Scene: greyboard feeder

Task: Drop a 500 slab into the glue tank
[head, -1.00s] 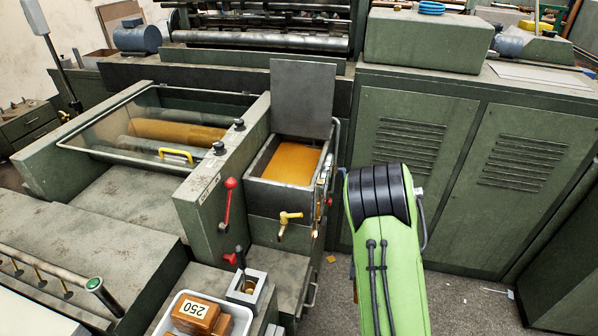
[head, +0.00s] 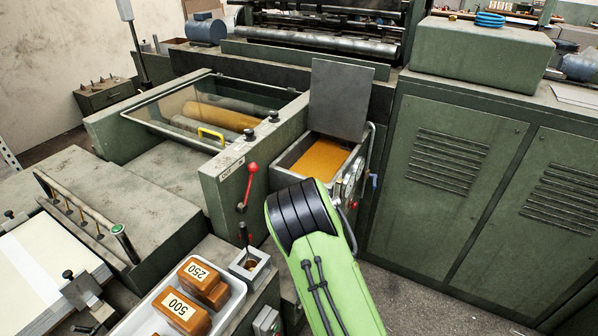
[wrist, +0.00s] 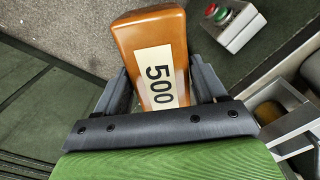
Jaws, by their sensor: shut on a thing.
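My gripper (wrist: 162,82) is shut on an amber-brown slab labelled 500 (wrist: 152,38) in the wrist view, with a finger on each side of it. In the head view my gripper and this slab are hidden by my green arm. The glue tank (head: 284,180) stands right of centre in the head view, with amber glue (head: 324,159) inside. Its grey lid (head: 342,100) stands upright and open at the back. Another 500 slab (head: 172,317) and a 250 slab (head: 214,293) lie in the white tray (head: 232,312) at the lower middle.
A red-knobbed lever (head: 251,180) stands left of the tank. A small grey square holder (head: 262,270) sits beside the tray. Green cabinets (head: 450,200) stand at the right. The wrist view shows a box with red and green buttons (wrist: 236,30). Open floor lies at lower right.

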